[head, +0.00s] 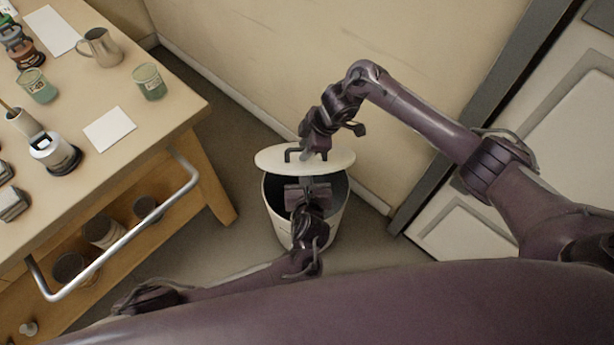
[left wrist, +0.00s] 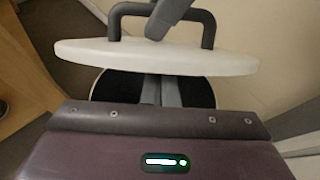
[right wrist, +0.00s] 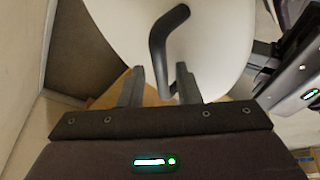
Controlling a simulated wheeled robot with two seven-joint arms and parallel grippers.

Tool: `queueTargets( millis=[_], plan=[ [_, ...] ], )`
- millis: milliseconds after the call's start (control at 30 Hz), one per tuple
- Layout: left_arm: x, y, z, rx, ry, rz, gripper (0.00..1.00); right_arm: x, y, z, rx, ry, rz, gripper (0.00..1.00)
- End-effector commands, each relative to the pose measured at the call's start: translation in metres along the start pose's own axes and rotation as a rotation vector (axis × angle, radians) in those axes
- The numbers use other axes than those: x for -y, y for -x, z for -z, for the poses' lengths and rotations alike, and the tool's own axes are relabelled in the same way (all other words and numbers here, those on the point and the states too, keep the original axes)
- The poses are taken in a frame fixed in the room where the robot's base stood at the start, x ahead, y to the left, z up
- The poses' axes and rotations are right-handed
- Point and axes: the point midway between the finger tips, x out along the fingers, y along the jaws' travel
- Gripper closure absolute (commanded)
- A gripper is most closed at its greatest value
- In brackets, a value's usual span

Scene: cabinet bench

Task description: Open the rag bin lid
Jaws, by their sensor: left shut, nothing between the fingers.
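The rag bin (head: 277,213) is a white round bin standing on the floor. Its oval white lid (head: 337,160) is raised at the near side, and the dark inside shows below it; the lid also shows edge-on in the left wrist view (left wrist: 90,52). A dark bar handle (head: 289,154) is on the lid's top. My left gripper (head: 308,180) is shut and empty at the opening, its fingers (left wrist: 162,90) under the lid's near edge. My right gripper (head: 319,154) is above the lid. Its fingers (right wrist: 160,72) are apart, with part of the handle (right wrist: 158,45) between them.
A wooden bench (head: 170,118) with a metal rail (head: 125,235) stands at the left, holding jars, a jug (head: 101,47) and paper. A wall is behind the bin. A pale cabinet (head: 470,235) stands at the right. Some floor is free on both sides of the bin.

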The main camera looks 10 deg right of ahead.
Motion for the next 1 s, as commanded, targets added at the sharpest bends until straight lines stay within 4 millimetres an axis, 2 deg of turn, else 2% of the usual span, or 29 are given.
queueTargets(
  millis=[33,267,433,567,800,1000],
  plan=[
    [-0.001,-0.002,-0.007,0.014,0.006,-0.002,1.00,0.006,-0.004,0.000,0.002,0.003,0.013,0.66],
    [-0.001,-0.003,-0.009,0.016,0.008,-0.002,1.00,0.007,-0.003,0.002,-0.002,0.007,0.018,0.66],
    [-0.001,-0.002,-0.009,0.016,0.008,-0.002,1.00,0.007,0.007,0.002,-0.004,0.009,0.017,0.66],
    [-0.001,-0.002,-0.008,0.014,0.007,-0.003,1.00,0.004,0.032,0.002,-0.003,0.008,0.011,0.66],
    [-0.001,-0.001,-0.005,0.009,0.004,-0.002,1.00,0.001,0.085,0.001,-0.003,0.005,0.003,0.66],
    [0.000,-0.001,-0.004,0.007,0.003,-0.001,1.00,0.000,0.113,0.000,-0.002,0.003,0.002,0.66]
  ],
)
